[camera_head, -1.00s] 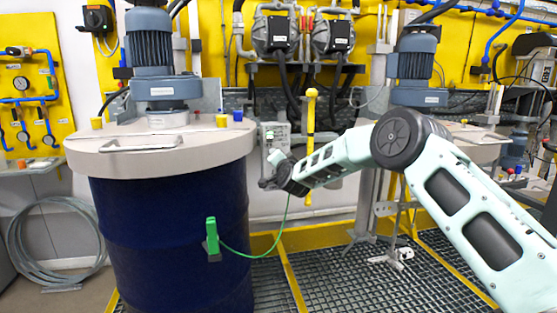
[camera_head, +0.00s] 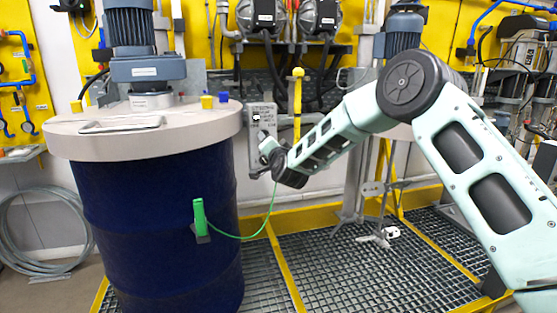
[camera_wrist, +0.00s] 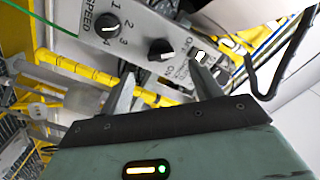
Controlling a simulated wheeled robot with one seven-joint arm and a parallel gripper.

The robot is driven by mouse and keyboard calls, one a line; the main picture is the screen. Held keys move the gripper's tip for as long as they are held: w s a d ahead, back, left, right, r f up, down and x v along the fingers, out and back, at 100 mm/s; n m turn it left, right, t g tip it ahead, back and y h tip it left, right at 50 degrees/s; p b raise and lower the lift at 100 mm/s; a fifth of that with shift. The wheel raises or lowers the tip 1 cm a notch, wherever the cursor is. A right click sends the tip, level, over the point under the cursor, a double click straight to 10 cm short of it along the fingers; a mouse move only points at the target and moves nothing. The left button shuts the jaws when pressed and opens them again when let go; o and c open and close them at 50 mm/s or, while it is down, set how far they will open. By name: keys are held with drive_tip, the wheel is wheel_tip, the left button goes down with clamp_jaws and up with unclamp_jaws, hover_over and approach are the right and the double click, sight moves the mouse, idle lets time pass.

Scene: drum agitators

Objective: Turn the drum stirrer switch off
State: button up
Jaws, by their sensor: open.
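A grey control box (camera_head: 261,122) stands to the right of the blue drum (camera_head: 155,235) in the head view. In the wrist view the box (camera_wrist: 140,32) shows tilted, with a black SPEED knob (camera_wrist: 106,25) marked with numbers. A second black knob (camera_wrist: 160,50), the switch, sits lower right of it with OFF and ON labels beside it. My gripper (camera_wrist: 161,72) is open and empty, its two fingers pointing at the box face around the switch knob. The fingertips appear apart from the knob. In the head view my gripper (camera_head: 266,147) is in front of the box, its fingers small.
The drum carries a pale lid (camera_head: 150,140) and a motor (camera_head: 148,70). A green clamp (camera_head: 200,217) with a green cable hangs on the drum side. A yellow-topped post (camera_head: 298,105) stands behind my arm. A black cable (camera_wrist: 265,85) curves right of my fingers.

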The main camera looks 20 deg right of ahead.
drive_tip(key=s+b, duration=0.1)
drive_tip(key=s, duration=0.9)
drive_tip(key=shift+s+a, duration=0.1)
drive_tip(key=s+a+n+g+y+p, duration=0.25)
drive_tip(key=s+a+n+g, duration=0.35)
drive_tip(key=s, duration=0.5)
drive_tip(key=s+a+n+g+y+p, duration=0.1)
drive_tip(key=s+a+n+g+y, duration=0.25)
drive_tip(key=s+a, duration=0.55)
drive_tip(key=s+d+n+g+h+p, duration=0.1)
drive_tip(key=s+d+n+g, duration=0.3)
drive_tip(key=s, duration=1)
drive_tip(key=s+d+n+g+h+p, duration=0.2)
drive_tip(key=s+d+n+g+h, duration=0.2)
drive_tip(key=s, duration=1)
drive_tip(key=shift+d+f, duration=0.45)
drive_tip(key=shift+d, duration=0.15)
